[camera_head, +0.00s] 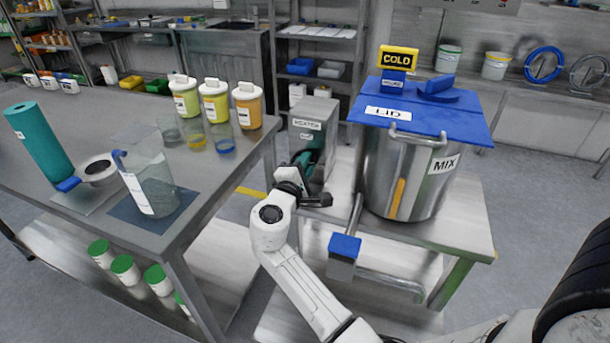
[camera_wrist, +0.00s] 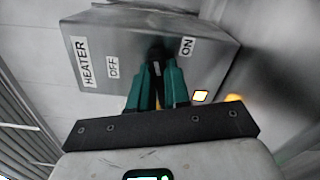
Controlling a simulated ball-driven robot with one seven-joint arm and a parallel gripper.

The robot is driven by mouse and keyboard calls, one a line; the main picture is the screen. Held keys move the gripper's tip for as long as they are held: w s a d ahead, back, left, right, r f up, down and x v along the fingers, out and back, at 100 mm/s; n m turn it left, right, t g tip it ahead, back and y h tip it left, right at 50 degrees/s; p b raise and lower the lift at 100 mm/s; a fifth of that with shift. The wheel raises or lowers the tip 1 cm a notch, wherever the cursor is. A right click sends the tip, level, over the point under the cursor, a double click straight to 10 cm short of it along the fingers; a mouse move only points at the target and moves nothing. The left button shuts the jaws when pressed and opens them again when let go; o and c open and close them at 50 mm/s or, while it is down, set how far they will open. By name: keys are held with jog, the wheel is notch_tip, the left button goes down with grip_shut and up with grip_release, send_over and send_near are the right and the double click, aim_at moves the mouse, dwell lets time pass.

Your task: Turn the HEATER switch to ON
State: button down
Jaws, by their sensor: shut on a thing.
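The grey metal heater box (camera_head: 316,109) stands on the steel cart, and its HEATER label shows in both views. In the wrist view the box face (camera_wrist: 135,42) carries an OFF label (camera_wrist: 112,67) on the left and an ON label (camera_wrist: 187,46) on the right. A small pale lamp (camera_wrist: 200,96) with an orange edge sits below ON. My gripper (camera_wrist: 157,62) has its green fingers shut on the dark switch knob (camera_wrist: 156,48) between the labels. The fingers cover most of the knob, so its exact angle is hard to tell. In the head view my gripper (camera_head: 303,160) meets the box front.
A large steel pot (camera_head: 400,175) marked MIX with a blue LID (camera_head: 425,108) stands right of the box. A pipe with a blue block (camera_head: 344,247) projects at the cart's front. A steel table (camera_head: 85,115) with bottles and beakers is on the left.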

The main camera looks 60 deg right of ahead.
jog(key=shift+f+m+b, duration=0.15)
jog(key=shift+m+b, duration=0.7)
jog(key=shift+b, duration=0.05)
jog(key=shift+f+m+b, duration=0.15)
jog(key=shift+m+b, duration=0.7)
jog(key=shift+r, duration=0.1)
jog(key=c, duration=1.1)
grip_release()
jog(key=a, duration=0.3)
jog(key=s+a, duration=0.1)
jog(key=a, duration=0.6)
jog(key=shift+s+a, duration=0.3)
jog(key=shift+a, duration=0.05)
